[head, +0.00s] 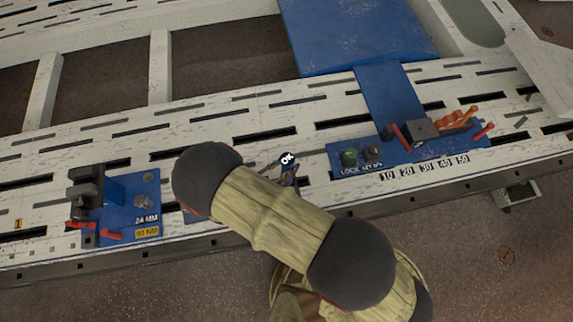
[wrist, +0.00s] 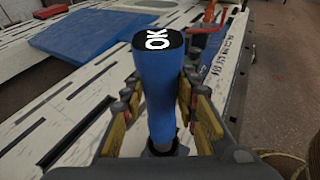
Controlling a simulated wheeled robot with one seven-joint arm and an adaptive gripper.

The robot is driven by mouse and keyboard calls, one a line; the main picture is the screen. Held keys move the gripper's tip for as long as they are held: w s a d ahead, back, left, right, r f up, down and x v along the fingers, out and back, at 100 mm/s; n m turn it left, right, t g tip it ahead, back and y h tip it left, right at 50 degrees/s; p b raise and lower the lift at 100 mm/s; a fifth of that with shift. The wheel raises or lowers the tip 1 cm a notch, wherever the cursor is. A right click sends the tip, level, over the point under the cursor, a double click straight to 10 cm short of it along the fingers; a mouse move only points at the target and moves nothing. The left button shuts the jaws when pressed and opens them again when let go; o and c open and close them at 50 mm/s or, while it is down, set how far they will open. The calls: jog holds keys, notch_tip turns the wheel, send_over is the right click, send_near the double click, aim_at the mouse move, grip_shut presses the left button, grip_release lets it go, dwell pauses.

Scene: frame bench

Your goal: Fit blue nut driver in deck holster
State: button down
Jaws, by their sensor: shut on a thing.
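The blue nut driver (wrist: 155,92) fills the middle of the wrist view, handle end up. Its black cap (wrist: 157,41) carries a white "OK". My gripper (wrist: 162,118) is shut on it, with yellow-padded fingers on both sides of the handle. The driver's lower end is hidden by the gripper. In the head view the black cap (head: 288,158) shows above the slotted deck, just beyond my arm, which hides most of the gripper. I cannot tell for sure which part is the deck holster; it may be hidden behind my arm.
The pale slotted deck (head: 236,116) spans the view. A blue fixture marked "24 MM" (head: 127,190), with red levers, stands at left. A blue "LOCK" plate (head: 345,168) with red and orange handles lies at right. A blue panel (head: 355,35) lies behind. The middle deck is clear.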

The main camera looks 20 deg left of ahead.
aim_at(287, 159)
jog(key=shift+f+b, duration=2.55)
jog(key=shift+f, duration=1.35)
jog(key=c, duration=1.3)
grip_release()
jog(key=shift+f, duration=0.1)
notch_tip(287, 159, up, 10)
jog(key=shift+r, duration=0.1)
